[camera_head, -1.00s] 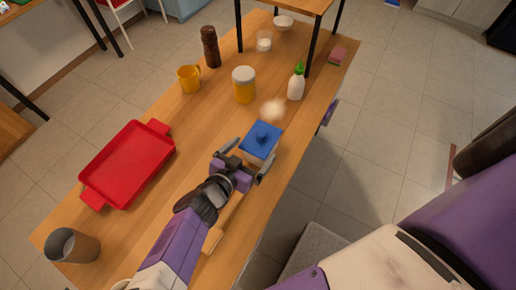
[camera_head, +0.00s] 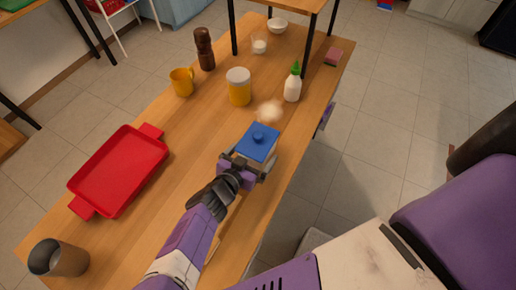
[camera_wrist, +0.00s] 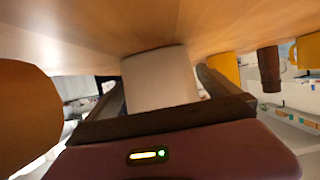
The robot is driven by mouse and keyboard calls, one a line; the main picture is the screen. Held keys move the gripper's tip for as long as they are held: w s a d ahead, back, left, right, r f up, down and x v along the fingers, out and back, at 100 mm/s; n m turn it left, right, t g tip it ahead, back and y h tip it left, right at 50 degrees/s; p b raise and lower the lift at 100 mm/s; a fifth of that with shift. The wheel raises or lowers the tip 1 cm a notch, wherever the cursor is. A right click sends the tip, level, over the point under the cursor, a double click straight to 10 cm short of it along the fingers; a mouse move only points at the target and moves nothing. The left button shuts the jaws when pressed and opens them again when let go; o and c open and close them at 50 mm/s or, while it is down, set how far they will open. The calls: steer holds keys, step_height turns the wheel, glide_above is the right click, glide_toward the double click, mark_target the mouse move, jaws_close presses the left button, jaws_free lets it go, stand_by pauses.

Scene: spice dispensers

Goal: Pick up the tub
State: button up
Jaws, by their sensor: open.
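The tub (camera_head: 258,141) is a pale box with a blue knobbed lid, standing on the wooden table near its right edge. In the wrist view its pale side (camera_wrist: 160,78) fills the middle, between my fingers. My gripper (camera_head: 247,162) is open at the tub's near side, with one finger on each side of it. A gap shows between the right finger and the tub in the wrist view; contact on the left cannot be told.
A pale powder pile (camera_head: 270,111) lies just beyond the tub. A yellow jar (camera_head: 239,91), a green-capped bottle (camera_head: 293,87) and a yellow mug (camera_head: 182,82) stand farther back. A red tray (camera_head: 118,172) lies left. A grey-brown cup (camera_head: 62,259) stands at the near left.

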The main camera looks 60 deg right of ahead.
steer(key=shift+x, duration=1.45)
steer(key=shift+c, duration=0.4)
steer(key=c, duration=1.8)
steer(key=shift+c, duration=0.7)
steer(key=shift+r, duration=0.1)
